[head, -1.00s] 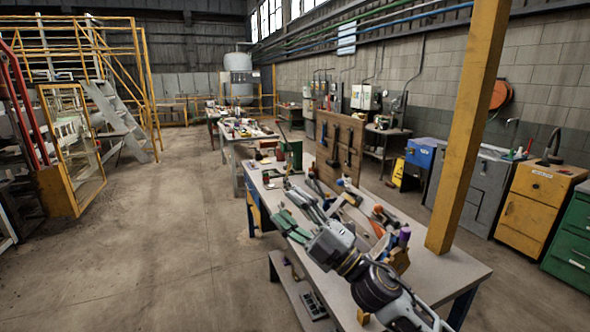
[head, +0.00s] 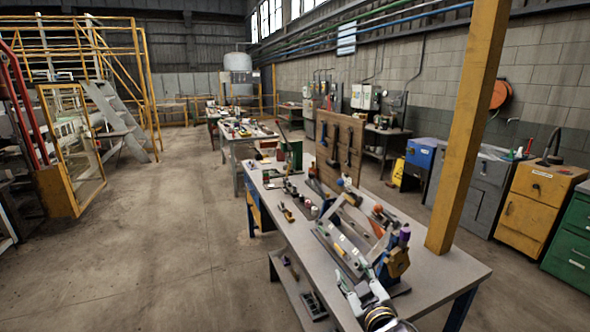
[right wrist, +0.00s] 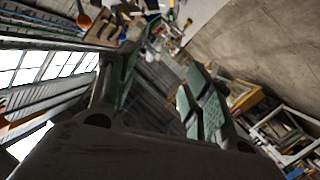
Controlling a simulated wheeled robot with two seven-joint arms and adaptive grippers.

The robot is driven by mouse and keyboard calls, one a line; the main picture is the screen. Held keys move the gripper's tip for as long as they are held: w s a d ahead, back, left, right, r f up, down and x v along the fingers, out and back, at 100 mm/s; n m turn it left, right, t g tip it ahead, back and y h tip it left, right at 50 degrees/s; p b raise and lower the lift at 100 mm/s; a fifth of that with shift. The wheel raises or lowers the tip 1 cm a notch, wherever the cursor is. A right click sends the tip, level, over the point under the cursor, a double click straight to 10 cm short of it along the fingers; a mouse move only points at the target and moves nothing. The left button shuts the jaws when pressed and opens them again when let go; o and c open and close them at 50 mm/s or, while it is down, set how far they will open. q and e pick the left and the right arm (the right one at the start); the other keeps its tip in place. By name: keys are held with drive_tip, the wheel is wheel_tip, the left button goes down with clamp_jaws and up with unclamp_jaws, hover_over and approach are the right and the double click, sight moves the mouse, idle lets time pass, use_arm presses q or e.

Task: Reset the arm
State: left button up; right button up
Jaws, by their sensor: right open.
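My right arm comes in at the bottom of the head view, over the near end of the workbench (head: 440,262). My right gripper (head: 354,284) is small and partly cut up by the clutter behind it there. In the right wrist view its two green-padded fingers (right wrist: 162,70) stand well apart, with nothing held between them. The wrist view is tilted and shows windows, wall, floor and some tools beyond the fingers. My left gripper is in neither view.
The bench carries tools, a purple-capped bottle (head: 404,235) and a wooden tool board (head: 339,150). A yellow post (head: 466,130) rises at its right side. Cabinets (head: 540,200) line the right wall. The concrete floor (head: 170,240) left of the bench is clear.

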drive_tip(key=s+d+f+m+g+h, duration=0.1)
drive_tip(key=s+d+f+m+g, duration=0.15)
drive_tip(key=s+f+g, duration=0.65)
drive_tip(key=s+d+f+m+g, duration=0.2)
drive_tip(key=s+d+f+g, duration=0.2)
drive_tip(key=s+f, duration=1.2)
drive_tip(key=f, duration=1.4)
drive_tip(key=s+f, duration=0.2)
drive_tip(key=f, duration=1.4)
drive_tip(key=s+d+f+g, duration=0.1)
drive_tip(key=s+d+f, duration=0.1)
drive_tip(key=s+f, duration=0.7)
drive_tip(key=s+d+f+g, duration=0.1)
drive_tip(key=s+d+f, duration=0.1)
drive_tip(key=s+f, duration=0.8)
drive_tip(key=s, duration=0.3)
drive_tip(key=shift+d+h, duration=0.25)
drive_tip(key=shift+h, duration=0.05)
drive_tip(key=shift+s+f, duration=0.1)
